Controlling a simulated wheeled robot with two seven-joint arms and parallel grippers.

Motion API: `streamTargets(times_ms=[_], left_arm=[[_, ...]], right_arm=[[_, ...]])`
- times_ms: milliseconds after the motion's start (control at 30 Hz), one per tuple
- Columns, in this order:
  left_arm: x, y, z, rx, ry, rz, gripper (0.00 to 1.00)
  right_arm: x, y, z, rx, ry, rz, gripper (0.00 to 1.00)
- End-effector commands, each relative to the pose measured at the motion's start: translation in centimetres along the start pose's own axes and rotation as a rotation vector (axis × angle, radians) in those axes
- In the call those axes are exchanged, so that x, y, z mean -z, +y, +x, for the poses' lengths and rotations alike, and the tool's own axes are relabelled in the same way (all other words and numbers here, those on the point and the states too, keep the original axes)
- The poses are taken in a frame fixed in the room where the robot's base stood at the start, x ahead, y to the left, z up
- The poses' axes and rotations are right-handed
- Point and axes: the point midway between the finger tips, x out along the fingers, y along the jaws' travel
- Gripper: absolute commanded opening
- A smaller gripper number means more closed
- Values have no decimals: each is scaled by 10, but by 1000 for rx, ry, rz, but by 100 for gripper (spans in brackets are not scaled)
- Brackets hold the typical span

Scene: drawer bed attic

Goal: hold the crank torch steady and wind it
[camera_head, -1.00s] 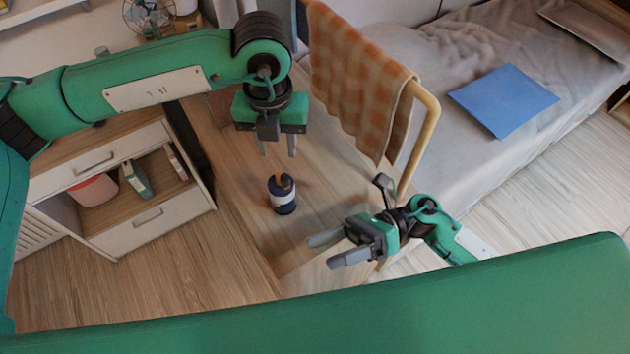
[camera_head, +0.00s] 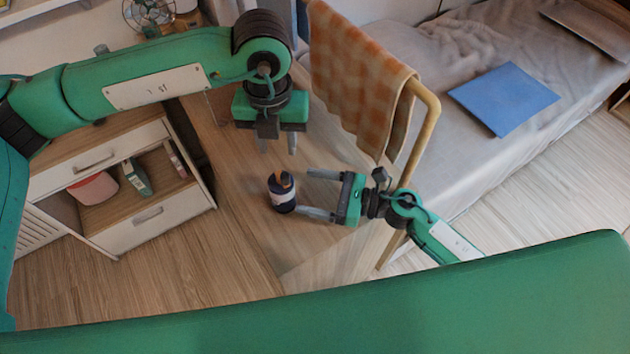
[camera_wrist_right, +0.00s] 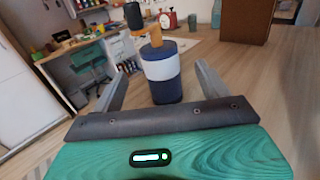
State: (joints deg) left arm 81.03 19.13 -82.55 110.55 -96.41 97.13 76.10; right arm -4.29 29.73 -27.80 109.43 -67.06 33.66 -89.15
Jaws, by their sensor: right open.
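The crank torch (camera_head: 283,197) stands upright on the wooden tabletop, dark blue with a white band and an orange-brown part on top. In the right wrist view the torch (camera_wrist_right: 161,72) stands just beyond and between the open fingers, with an orange knob and a dark piece above it. My right gripper (camera_head: 308,194) is open and level with the torch, its fingertips close to the torch's right side. Whether they touch it is unclear. My left gripper (camera_head: 277,145) points down above and behind the torch, its two fingers apart with nothing between them.
A wooden rail with an orange checked towel (camera_head: 360,85) stands right of the torch, close to my right arm. A bed with a blue folder (camera_head: 503,99) lies beyond. A drawer cabinet (camera_head: 150,215) stands at left. The tabletop around the torch is mostly clear.

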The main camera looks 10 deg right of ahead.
Motion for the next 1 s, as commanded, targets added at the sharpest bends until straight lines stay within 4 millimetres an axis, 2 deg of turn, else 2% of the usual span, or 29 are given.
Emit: streamTargets(times_ms=[33,200,400,600,1000], left_arm=[[0,0,0,0,0,0,36],[0,0,0,0,0,0,36],[0,0,0,0,0,0,36],[0,0,0,0,0,0,36],[0,0,0,0,0,0,36]], right_arm=[[12,0,0,3,0,6,77],[44,1,2,2,-2,6,77],[40,0,42,-1,-3,1,77],[40,0,67,-1,-2,1,77],[40,0,75,-1,0,1,77]])
